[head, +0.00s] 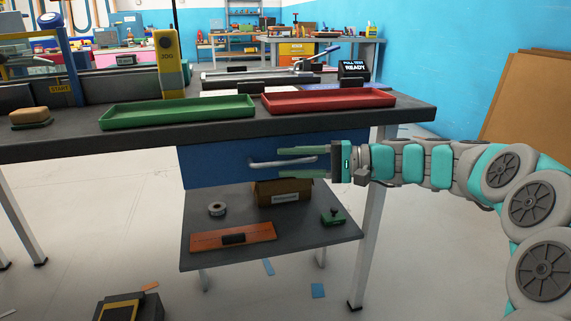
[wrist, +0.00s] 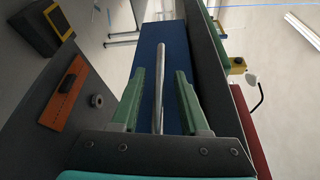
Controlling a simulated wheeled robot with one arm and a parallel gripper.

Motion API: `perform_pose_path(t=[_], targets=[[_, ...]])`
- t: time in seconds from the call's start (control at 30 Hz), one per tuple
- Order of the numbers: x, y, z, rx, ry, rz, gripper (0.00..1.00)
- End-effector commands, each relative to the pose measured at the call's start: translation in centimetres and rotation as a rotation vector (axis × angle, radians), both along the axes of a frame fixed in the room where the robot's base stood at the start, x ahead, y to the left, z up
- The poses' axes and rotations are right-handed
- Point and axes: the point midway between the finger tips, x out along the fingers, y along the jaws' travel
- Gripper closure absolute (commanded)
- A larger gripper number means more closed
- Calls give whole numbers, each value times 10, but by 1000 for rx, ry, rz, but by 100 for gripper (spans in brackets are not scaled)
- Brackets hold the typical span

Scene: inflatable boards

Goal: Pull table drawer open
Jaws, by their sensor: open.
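The blue table drawer (head: 225,169) sits under the grey worktop and looks shut. Its light metal bar handle (head: 265,163) runs across the front. My gripper (head: 303,163) comes in from the right with its two green fingers open, one above and one below the handle's right part. In the wrist view, the handle (wrist: 158,85) lies between the two open fingers (wrist: 163,98), with the blue drawer front (wrist: 150,45) behind it. I cannot tell whether either finger touches the handle.
The worktop (head: 75,146) holds a green tray (head: 178,111) and a red tray (head: 329,100). A lower shelf (head: 335,232) carries a cardboard box (head: 283,193), a tape roll (head: 217,209) and an orange board (head: 205,241). A table leg (head: 368,240) stands at right. Floor in front is mostly clear.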

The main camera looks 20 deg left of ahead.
Motion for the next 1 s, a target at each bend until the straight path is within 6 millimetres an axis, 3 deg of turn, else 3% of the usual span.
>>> perform_pose_path(t=[0.2,0.47,0.87,1.0], targets=[[-3,16,-2,-1,0,0,55],[-3,17,-2,-1,0,0,55],[-3,17,-2,-1,1,0,99],[-3,17,-2,-1,1,0,100]])
